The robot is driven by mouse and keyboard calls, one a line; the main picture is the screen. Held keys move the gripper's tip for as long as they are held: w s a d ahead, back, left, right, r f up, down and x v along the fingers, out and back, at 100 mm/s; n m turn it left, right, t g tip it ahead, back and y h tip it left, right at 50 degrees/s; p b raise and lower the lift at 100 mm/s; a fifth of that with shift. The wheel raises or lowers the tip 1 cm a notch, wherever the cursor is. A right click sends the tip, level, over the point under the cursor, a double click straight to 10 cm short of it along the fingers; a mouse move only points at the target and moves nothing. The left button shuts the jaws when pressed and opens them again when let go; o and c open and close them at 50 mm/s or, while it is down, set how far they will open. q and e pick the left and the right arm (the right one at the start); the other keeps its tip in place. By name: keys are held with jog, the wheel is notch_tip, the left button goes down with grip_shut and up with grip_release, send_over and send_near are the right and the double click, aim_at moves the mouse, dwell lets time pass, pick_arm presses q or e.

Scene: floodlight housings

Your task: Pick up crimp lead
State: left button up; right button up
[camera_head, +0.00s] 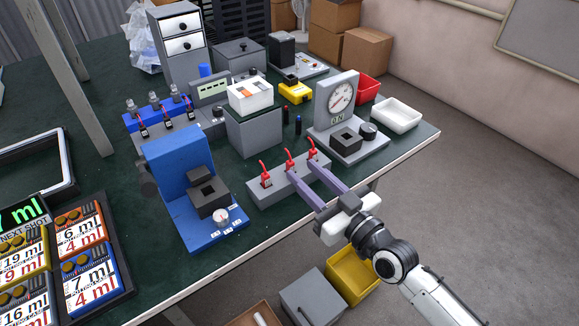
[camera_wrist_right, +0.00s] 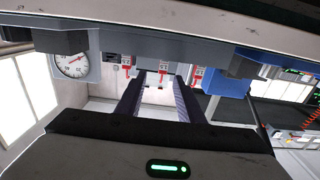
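Three red crimp leads stand in a row in a grey block (camera_head: 287,183): the left lead (camera_head: 265,175), the middle lead (camera_head: 290,160) and the right lead (camera_head: 312,148). My right gripper (camera_head: 300,168) reaches in from the front right, its two long purple fingers apart and empty, with tips at the block's front side. In the right wrist view the middle lead (camera_wrist_right: 163,68) shows between the open fingertips (camera_wrist_right: 160,77), with the other leads outside them. I cannot tell whether the fingers touch the block. My left gripper is not in view.
A blue press-like fixture (camera_head: 185,180) stands left of the block. A dial gauge stand (camera_head: 342,95) is behind it to the right, with a white tray (camera_head: 396,115) and red bin (camera_head: 367,88) beyond. A yellow bin (camera_head: 352,275) is below the table edge.

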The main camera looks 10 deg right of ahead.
aim_at(293, 164)
jog(key=x, duration=0.6)
jog(key=shift+s+a+f, duration=0.1)
jog(key=shift+s+a, duration=0.05)
grip_shut()
